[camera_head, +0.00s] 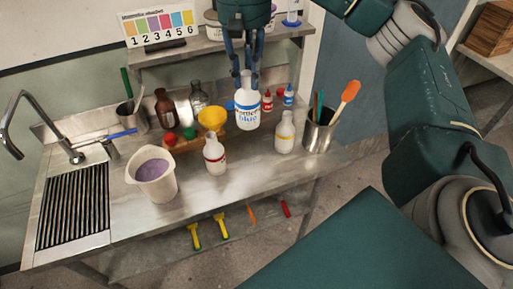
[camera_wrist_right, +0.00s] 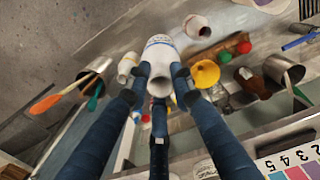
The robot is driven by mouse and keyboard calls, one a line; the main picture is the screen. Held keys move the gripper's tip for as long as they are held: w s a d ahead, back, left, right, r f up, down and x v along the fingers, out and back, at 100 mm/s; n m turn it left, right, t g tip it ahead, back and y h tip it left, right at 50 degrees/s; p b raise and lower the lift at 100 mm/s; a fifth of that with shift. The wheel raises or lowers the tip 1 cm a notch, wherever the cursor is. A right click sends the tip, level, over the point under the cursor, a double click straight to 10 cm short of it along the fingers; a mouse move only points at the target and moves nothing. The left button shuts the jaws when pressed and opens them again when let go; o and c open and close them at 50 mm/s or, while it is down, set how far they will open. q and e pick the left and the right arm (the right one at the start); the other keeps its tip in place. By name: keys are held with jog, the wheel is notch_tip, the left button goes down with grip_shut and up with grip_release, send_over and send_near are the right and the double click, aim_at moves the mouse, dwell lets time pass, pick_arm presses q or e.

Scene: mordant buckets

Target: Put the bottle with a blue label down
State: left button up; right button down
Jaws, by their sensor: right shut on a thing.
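The bottle with a blue label (camera_head: 247,113) is white and roughly upright in the head view. My right gripper (camera_head: 246,78) comes from above and is shut on its neck. In the right wrist view the bottle (camera_wrist_right: 161,50) sits between the fingertips of this gripper (camera_wrist_right: 160,74). The bottle appears in front of the back part of the steel bench (camera_head: 215,199); I cannot tell whether its base touches the bench. My left gripper is in neither view.
A red-label bottle (camera_head: 215,160) with a yellow funnel (camera_head: 212,117) behind it stands left. A yellow-label bottle (camera_head: 285,136) and a steel tool cup (camera_head: 317,136) stand right. A white bucket (camera_head: 155,188) is farther left. The front bench strip is clear.

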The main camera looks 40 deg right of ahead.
aim_at(251, 92)
jog(key=shift+w+d+r, duration=0.4)
jog(key=shift+d+r, duration=0.2)
jog(key=shift+r, duration=0.1)
jog(key=shift+w+d, duration=0.15)
jog(key=shift+d, duration=0.2)
notch_tip(251, 92, down, 8)
jog(key=shift+a+r+b, duration=0.15)
jog(key=shift+r+b, duration=0.1)
jog(key=shift+b, duration=0.5)
jog(key=f+p, duration=0.1)
jog(key=f, duration=0.5)
jog(key=shift+d+f+p, duration=0.2)
jog(key=shift+f+p, duration=0.1)
jog(key=shift+p, duration=0.05)
jog(key=shift+f, duration=0.7)
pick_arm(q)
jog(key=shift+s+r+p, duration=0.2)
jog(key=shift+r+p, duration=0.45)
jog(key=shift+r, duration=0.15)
pick_arm(e)
notch_tip(251, 92, down, 4)
jog(key=shift+r, duration=0.1)
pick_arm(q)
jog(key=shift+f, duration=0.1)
pick_arm(e)
jog(key=shift+a, duration=0.1)
